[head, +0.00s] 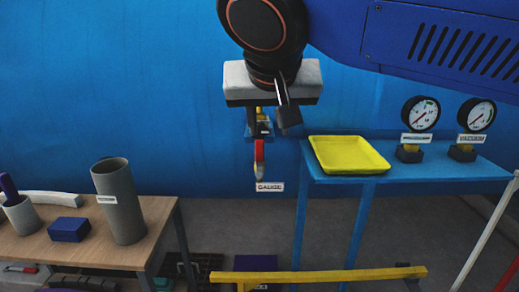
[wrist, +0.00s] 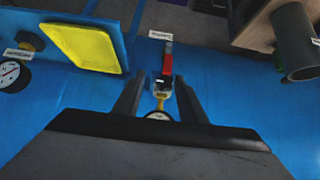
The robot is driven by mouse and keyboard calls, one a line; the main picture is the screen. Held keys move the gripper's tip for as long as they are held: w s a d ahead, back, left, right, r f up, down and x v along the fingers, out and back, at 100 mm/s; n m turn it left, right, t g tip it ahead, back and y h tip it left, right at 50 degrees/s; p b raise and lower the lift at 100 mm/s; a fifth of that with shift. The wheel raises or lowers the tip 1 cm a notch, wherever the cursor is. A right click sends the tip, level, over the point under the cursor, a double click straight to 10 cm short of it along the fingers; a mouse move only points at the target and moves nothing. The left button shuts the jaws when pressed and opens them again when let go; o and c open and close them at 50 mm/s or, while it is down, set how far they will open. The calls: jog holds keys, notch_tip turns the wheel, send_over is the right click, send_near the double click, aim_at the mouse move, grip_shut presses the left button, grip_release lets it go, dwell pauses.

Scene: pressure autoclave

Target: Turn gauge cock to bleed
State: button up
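The gauge cock shows a red lever (head: 259,152) that hangs straight down against the blue wall, above a white GAUGE label (head: 269,187). Its valve body, yellow and blue, is partly hidden by my gripper (head: 270,125). In the wrist view the red lever (wrist: 168,62) points away from me toward its label (wrist: 160,35). My gripper (wrist: 158,85) is open, with one finger on each side of the valve body in the picture. The lever lies past the fingertips. I see no contact, and cannot tell the depth gap. A round gauge face (wrist: 158,115) is partly hidden behind the gripper's body.
A blue table (head: 440,172) at right bears a yellow tray (head: 348,155) and two dial gauges (head: 420,113). A wooden bench (head: 160,215) at left holds a grey cylinder (head: 120,205) and a blue block (head: 69,229). A yellow rail (head: 320,275) crosses low in front.

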aim_at(259, 147)
jog(key=x, duration=0.5)
jog(key=a+x, duration=0.1)
jog(key=x, duration=0.4)
jog(key=w+a+r+x, duration=0.1)
jog(key=x, duration=0.4)
jog(key=shift+w+f, duration=0.3)
grip_shut()
